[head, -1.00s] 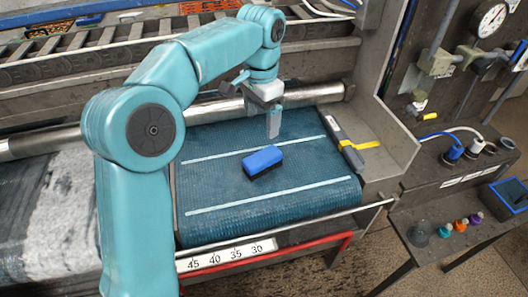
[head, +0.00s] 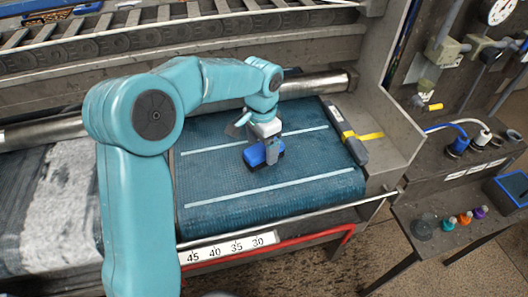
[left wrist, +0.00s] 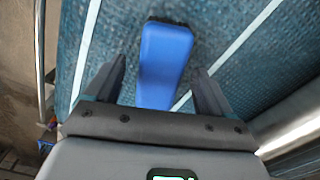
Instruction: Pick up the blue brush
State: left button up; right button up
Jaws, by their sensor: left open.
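The blue brush (head: 255,155) has a blue top and dark bristles and lies on the blue-green belt (head: 225,195) between two white lines. My left gripper (head: 270,158) is right over it in the head view and hides part of it. In the left wrist view the brush (left wrist: 165,60) lies between the two fingers of my left gripper (left wrist: 158,88), with a gap on each side. The fingers are open and do not grip it. My right gripper is in neither view.
A dark grey bar-shaped tool (head: 347,135) with a yellow strip lies along the belt's right edge. A metal roller (head: 320,85) runs behind the belt. A ruler strip (head: 228,249) and red rail (head: 300,248) run along the front. A side table holds small coloured bottles (head: 465,218).

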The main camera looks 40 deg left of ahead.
pick_arm(q)
notch_tip(320, 180, down, 2)
jog(key=shift+s+f, duration=0.15)
jog(key=shift+f, duration=0.3)
jog(key=c, duration=1.1)
jog(key=shift+r, duration=0.1)
